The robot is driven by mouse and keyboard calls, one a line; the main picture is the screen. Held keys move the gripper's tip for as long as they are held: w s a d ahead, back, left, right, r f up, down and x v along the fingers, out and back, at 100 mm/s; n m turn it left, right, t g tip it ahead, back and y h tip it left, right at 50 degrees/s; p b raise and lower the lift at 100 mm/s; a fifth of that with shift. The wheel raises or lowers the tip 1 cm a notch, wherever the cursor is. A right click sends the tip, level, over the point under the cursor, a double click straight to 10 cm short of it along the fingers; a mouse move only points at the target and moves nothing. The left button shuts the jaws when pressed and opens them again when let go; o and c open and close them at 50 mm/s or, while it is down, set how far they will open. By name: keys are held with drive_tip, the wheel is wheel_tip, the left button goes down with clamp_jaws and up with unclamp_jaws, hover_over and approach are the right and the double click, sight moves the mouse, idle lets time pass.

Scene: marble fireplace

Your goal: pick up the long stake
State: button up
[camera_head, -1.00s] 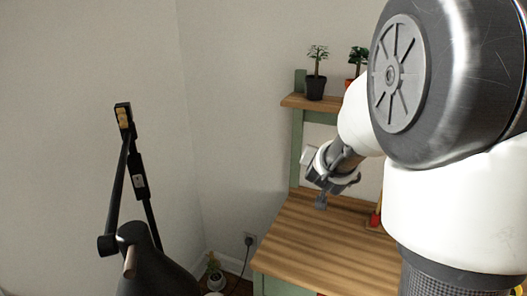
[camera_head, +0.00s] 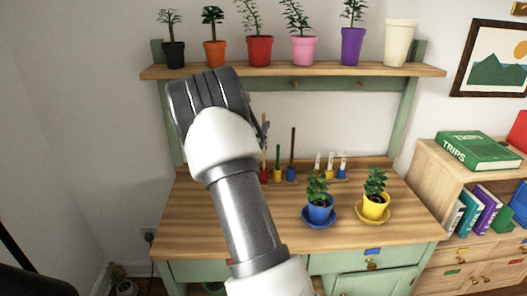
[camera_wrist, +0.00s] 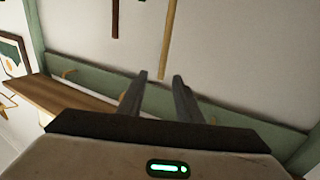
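A long tan stake (camera_wrist: 168,35) shows in the wrist view. Its end lies in line with the gap between my gripper's fingertips; whether it is between them or beyond them I cannot tell. My gripper (camera_wrist: 160,79) is open, with its fingers apart. A shorter dark brown stake (camera_wrist: 115,18) is beside it. In the head view, several stakes stand upright in coloured bases at the back of the bench, including a brown one (camera_head: 292,148) in a blue base and a short green one (camera_head: 278,158). My arm hides most of my gripper there and part of the leftmost stake.
The wooden bench (camera_head: 215,222) holds a blue pot (camera_head: 319,213) and a yellow pot (camera_head: 374,208) on saucers. A shelf (camera_head: 345,70) above carries several potted plants and a cream pot (camera_head: 399,42). A bookcase (camera_head: 432,178) stands right. The bench's left front is clear.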

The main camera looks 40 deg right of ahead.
sight(263, 119)
drive_tip(key=shift+x, duration=3.6)
drive_tip(key=shift+w+a, duration=0.1)
drive_tip(key=shift+a, duration=0.05)
clamp_jaws()
